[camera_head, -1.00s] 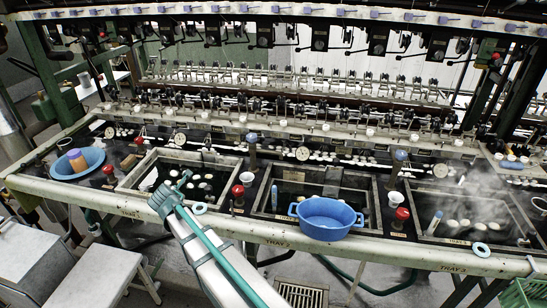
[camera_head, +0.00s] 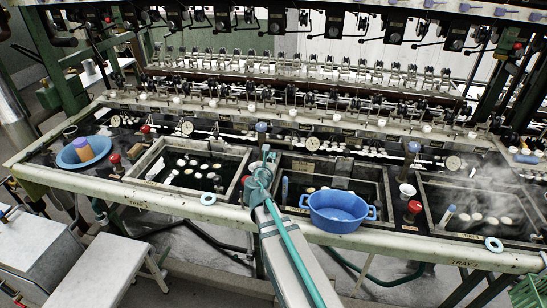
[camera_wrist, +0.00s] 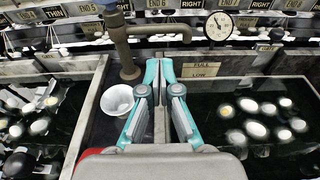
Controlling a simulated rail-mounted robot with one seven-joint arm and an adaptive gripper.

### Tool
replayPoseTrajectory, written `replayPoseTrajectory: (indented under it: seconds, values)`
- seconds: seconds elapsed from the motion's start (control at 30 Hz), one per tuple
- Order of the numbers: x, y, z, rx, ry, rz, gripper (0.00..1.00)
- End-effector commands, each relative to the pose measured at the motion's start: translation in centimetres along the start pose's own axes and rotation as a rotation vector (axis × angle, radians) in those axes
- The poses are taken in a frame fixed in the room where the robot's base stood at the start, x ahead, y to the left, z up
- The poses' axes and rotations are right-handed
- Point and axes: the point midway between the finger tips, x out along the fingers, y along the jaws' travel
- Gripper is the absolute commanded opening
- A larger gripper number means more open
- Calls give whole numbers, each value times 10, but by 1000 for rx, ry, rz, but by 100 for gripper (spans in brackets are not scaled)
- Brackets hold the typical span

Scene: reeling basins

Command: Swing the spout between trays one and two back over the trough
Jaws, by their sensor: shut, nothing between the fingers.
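The spout (camera_wrist: 123,45) is a brown upright pipe with a horizontal arm in the wrist view. Its arm runs to the right and its end bends down near a round dial (camera_wrist: 219,26). In the head view its blue-topped post (camera_head: 262,128) stands in the gap between the left and middle trays. My gripper (camera_wrist: 160,66) is shut and empty, pointing at that gap, apart from the spout. In the head view my gripper (camera_head: 266,157) is in front of the post and hides part of the gap.
A white cup (camera_wrist: 118,100) stands left of my fingers. A red knob (camera_wrist: 100,152) is partly hidden below. The left tray (camera_head: 237,190) and middle tray (camera_head: 384,200) hold cocoons in dark water. A blue basin (camera_head: 338,215) sits on the middle tray's front edge.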

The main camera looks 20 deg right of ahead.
Motion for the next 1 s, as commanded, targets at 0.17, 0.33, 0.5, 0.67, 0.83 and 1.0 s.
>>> replayPoseTrajectory:
  seconds: [0.17, 0.33, 0.5, 0.67, 0.83, 1.0]
  values:
    - [40, 2, 3, 0, 1, -2, 0]
    - [72, 2, 2, 0, 2, -2, 0]
    - [96, 1, 2, 1, 1, -2, 0]
    - [107, 0, 1, 0, 1, 0, 0]
    - [111, 0, 0, 1, 1, 0, 0]
    - [110, 0, 0, 1, 1, -1, 0]
